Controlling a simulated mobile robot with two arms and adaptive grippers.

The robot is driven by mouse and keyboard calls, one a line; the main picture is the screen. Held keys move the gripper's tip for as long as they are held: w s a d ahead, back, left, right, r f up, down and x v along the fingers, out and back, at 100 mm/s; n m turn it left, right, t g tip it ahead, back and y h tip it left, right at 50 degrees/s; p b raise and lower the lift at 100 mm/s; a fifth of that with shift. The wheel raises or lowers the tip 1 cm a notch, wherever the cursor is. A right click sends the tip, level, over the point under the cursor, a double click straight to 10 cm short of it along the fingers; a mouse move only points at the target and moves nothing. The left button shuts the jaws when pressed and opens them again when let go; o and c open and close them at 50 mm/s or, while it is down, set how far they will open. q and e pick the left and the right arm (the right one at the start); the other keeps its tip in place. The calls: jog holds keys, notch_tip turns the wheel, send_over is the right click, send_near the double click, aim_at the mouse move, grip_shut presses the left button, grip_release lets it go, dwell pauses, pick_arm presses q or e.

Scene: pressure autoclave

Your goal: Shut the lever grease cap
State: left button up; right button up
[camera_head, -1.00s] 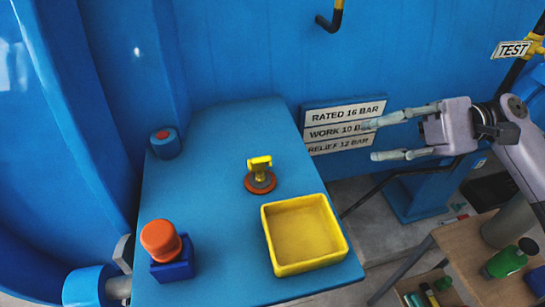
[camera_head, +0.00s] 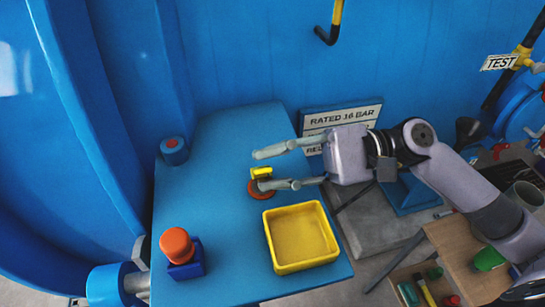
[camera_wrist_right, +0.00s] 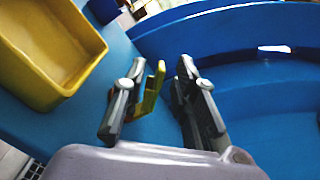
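The lever grease cap is a small yellow lever piece (camera_head: 261,173) over a round orange-red base (camera_head: 257,192) on the blue table (camera_head: 215,220). In the head view my right gripper (camera_head: 262,170) reaches in from the right, open. One fingertip is behind the yellow piece and the other in front, overlapping the base. In the right wrist view the yellow piece (camera_wrist_right: 151,92) shows between the open fingers (camera_wrist_right: 162,65), close to the left finger, which partly hides it. I cannot tell whether they touch. My left gripper is not in view.
A yellow open tray (camera_head: 270,245) stands just in front of the cap; it also shows in the right wrist view (camera_wrist_right: 92,40). An orange knob on a blue block (camera_head: 178,246) is at the front left, a blue cylinder with a red top (camera_head: 174,151) at the back left.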

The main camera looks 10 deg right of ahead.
jog(key=shift+a, duration=0.25)
jog(key=shift+c, duration=0.4)
grip_shut()
